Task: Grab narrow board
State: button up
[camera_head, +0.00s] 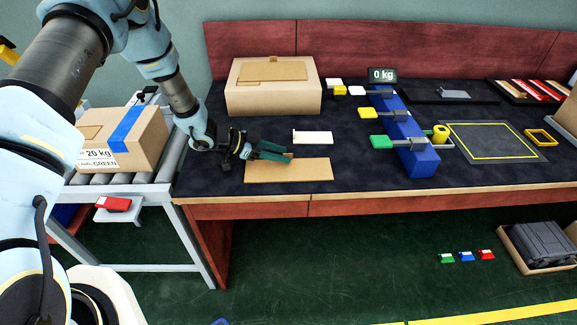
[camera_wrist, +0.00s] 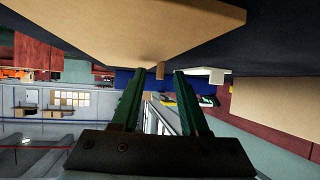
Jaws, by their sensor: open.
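A narrow, flat tan board (camera_head: 300,171) lies on the dark table top near its front edge. It also shows large across the top of the wrist view (camera_wrist: 130,25). A smaller white piece (camera_head: 313,137) lies just behind it, and appears past the fingertips in the wrist view (camera_wrist: 208,73). My gripper (camera_head: 287,155) has green fingers and reaches in from the left, low over the tan board's back left part. I cannot tell whether the fingers touch the board.
A cardboard box (camera_head: 270,98) stands behind, at the table's back left. A blue scale-like stand (camera_head: 405,135) with coloured tabs is to the right. A parcel (camera_head: 140,145) sits on the roller conveyor (camera_head: 125,179) at left. The table front right of the tan board is clear.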

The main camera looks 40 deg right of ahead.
jog(key=shift+d+f, duration=0.15)
grip_shut()
dwell(0.6)
